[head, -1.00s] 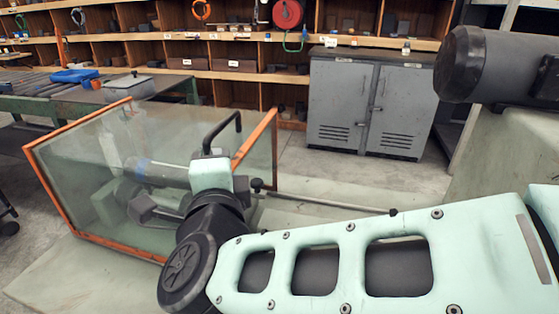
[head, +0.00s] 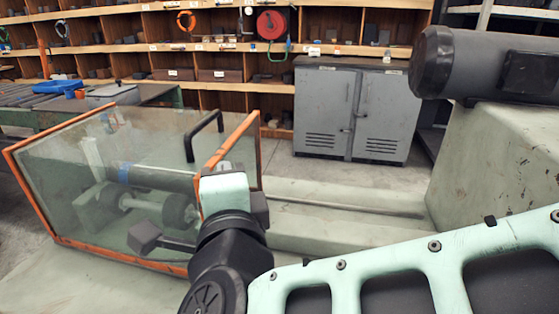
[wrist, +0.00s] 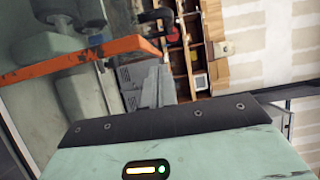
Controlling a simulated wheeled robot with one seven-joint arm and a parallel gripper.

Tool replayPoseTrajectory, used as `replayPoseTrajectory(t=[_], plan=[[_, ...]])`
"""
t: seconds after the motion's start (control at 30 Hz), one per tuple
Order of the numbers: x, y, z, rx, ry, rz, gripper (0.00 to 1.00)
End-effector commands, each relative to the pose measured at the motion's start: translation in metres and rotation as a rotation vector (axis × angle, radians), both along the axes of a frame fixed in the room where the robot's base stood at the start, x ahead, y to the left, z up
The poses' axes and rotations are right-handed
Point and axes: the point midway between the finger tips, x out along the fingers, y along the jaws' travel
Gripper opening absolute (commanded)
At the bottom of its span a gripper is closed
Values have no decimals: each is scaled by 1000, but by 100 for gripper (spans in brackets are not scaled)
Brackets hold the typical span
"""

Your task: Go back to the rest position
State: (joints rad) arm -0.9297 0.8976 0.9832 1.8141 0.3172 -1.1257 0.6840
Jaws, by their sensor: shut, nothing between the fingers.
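My mint-and-black wrist (head: 228,200) is at the lower middle of the head view, in front of the glass case's right end. In the wrist view my gripper (wrist: 158,85) shows as two grey fingers close together beyond the dark hand edge. It is shut with nothing between the fingers. The pipe (head: 155,178), dark with a blue band, shows through the glass. Dark round parts (head: 180,210) and a pale rod lie below it. My wrist hides part of this area.
The glass case has an orange frame (head: 28,205) and a black handle (head: 205,135). A grey cabinet (head: 350,110) and wooden shelves stand behind. A large dark motor (head: 490,70) sits on a pale green block (head: 490,160) at right. Floor shows between case and cabinet.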

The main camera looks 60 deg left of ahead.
Motion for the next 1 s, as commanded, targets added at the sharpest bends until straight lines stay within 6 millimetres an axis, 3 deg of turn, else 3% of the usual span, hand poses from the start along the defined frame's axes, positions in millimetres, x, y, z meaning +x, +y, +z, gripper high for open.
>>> replayPoseTrajectory(t=[0.23, 0.67, 0.87, 1.0], plan=[[-10, -35, 0, 0, 0, 1, 0], [-10, -43, 1, -7, -9, 3, 0], [18, -68, -4, -210, -226, 123, 0], [61, -121, -24, -492, -434, 237, 0]])
